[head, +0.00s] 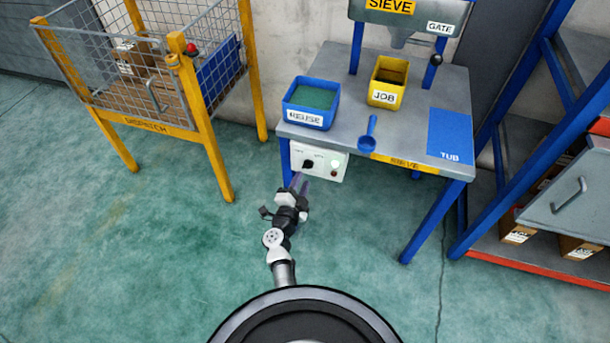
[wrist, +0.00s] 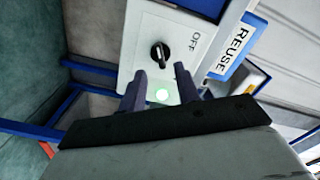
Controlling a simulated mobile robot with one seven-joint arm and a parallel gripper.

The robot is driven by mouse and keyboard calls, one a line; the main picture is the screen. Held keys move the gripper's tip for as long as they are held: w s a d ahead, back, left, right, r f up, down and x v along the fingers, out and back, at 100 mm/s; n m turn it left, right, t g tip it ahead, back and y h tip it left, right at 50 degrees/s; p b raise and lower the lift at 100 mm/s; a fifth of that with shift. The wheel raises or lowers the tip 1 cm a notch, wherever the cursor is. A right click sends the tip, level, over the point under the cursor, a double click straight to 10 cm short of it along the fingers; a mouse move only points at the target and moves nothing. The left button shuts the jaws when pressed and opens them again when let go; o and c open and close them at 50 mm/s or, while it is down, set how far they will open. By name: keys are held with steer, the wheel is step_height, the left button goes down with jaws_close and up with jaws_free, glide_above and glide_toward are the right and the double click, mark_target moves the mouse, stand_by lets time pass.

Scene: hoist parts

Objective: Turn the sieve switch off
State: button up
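The sieve switch is a black rotary knob (head: 308,164) on a white box (head: 322,153) at the front left of the table. In the wrist view, the knob (wrist: 160,55) is dark with a pale pointer mark, and an OFF label (wrist: 195,41) is to its right. A green lamp (wrist: 162,95) on the box glows between my fingers. My gripper (head: 300,182) is just in front of the box. Its two dark fingers (wrist: 160,80) are apart and empty, with the knob ahead of them. I cannot tell whether they touch the box.
The grey table (head: 440,95) holds a blue REUSE bin (head: 310,118), a yellow JOB bin (head: 384,97), a blue scoop (head: 368,141) and a blue TUB mat (head: 450,130). A yellow DISPATCH cage (head: 214,158) stands left, and a blue rack (head: 482,203) right. The floor between is clear.

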mark_target(308, 166)
steer(key=b+x, duration=0.1)
steer(key=x, duration=0.4)
steer(key=shift+s, duration=0.1)
jaws_close()
